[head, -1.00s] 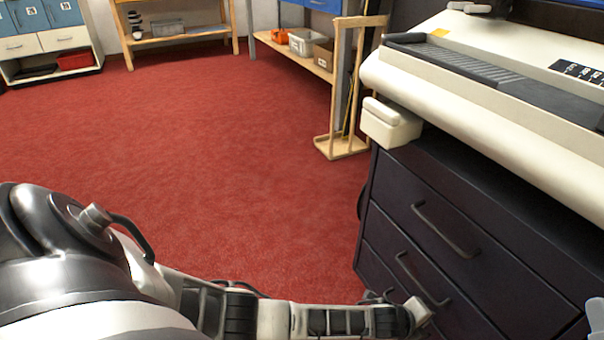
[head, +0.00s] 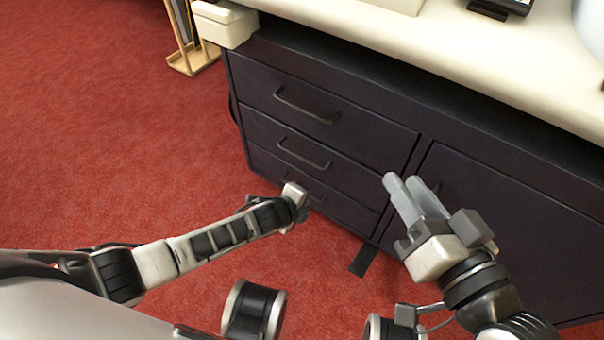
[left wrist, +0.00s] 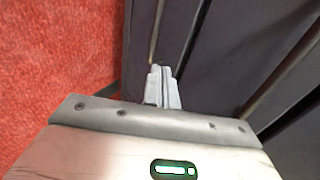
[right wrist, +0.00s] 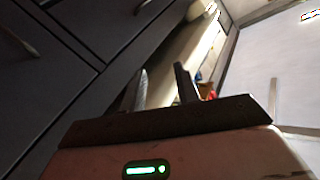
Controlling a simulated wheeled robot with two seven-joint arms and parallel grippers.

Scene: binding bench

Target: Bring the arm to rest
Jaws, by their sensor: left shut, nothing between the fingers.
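My left gripper (left wrist: 161,72) is shut and empty in the left wrist view, its fingers together in front of the dark drawer fronts. In the head view my left arm reaches in from the left and ends at the left gripper (head: 296,202), low before the drawers; its fingers are hard to make out there. My right gripper (head: 404,192) is at centre right, pointing up and away in front of the dark cabinet. In the right wrist view the right gripper (right wrist: 161,80) has its fingers apart with nothing held between them.
A dark cabinet (head: 330,150) with drawers and a door stands close ahead under a pale worktop (head: 470,55). A cream block (head: 224,24) sticks out at its left corner, near a wooden stand (head: 190,60). Red carpet (head: 110,140) lies open on the left.

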